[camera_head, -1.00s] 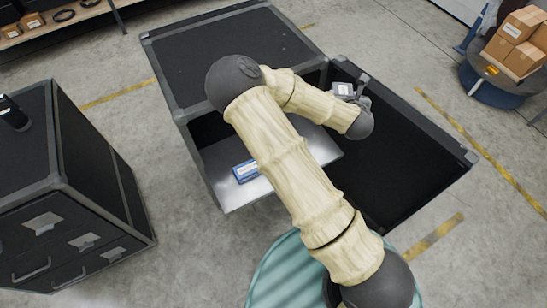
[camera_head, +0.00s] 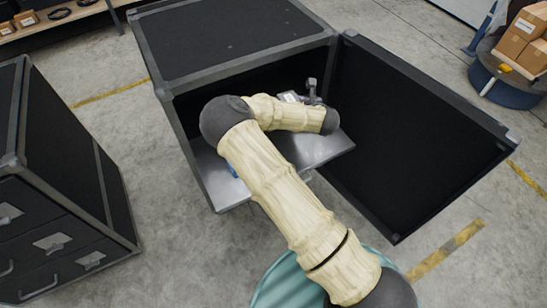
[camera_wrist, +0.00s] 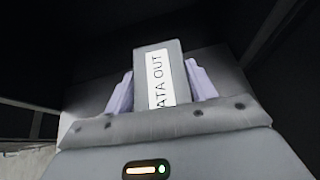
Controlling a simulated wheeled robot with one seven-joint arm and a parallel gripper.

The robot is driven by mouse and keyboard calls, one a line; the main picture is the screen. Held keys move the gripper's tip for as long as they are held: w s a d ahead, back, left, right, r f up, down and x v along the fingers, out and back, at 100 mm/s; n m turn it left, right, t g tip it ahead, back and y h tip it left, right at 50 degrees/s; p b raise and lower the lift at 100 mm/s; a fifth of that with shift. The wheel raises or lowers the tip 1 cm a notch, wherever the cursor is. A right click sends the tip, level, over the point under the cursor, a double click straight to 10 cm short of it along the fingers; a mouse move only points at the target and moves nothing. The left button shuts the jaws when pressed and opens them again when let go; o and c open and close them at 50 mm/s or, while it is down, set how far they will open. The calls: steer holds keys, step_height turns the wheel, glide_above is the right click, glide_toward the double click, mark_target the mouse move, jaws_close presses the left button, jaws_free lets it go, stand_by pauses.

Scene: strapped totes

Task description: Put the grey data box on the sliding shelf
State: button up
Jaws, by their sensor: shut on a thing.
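The grey data box (camera_wrist: 176,62) has a white label reading "ATA OUT" in the wrist view. My gripper (camera_wrist: 160,84) is shut on it, with a pale finger on each side. In the head view the box (camera_head: 291,96) shows small at the case opening, beside my gripper (camera_head: 308,92), partly hidden by my arm. The sliding shelf (camera_head: 328,150) is a bare metal plate pulled out of the black case (camera_head: 235,40). The box is over the shelf's inner part; I cannot tell whether it touches.
A blue item (camera_head: 232,170) on the shelf's left is mostly hidden by my arm. The case's open door (camera_head: 415,130) stands to the right. A black drawer cabinet (camera_head: 60,190) is at the left. Cartons (camera_head: 525,35) sit on a blue drum at the right.

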steer(key=shift+n+y, duration=0.3)
steer(key=shift+y, duration=0.1)
steer(key=f, duration=0.1)
steer(key=a+f+b, duration=0.1)
steer(key=a+f, duration=0.1)
steer(key=shift+w+a+f, duration=0.15)
steer(key=shift+w, duration=0.1)
steer(key=shift+a, duration=0.2)
steer(key=b, duration=0.1)
glide_above(284, 137)
steer(key=shift+w+a+f, duration=0.1)
steer(key=shift+w+f, duration=0.05)
steer(key=shift+f, duration=3)
steer(key=shift+f, duration=1.95)
steer(key=o, duration=1.4)
steer(key=shift+r, duration=0.1)
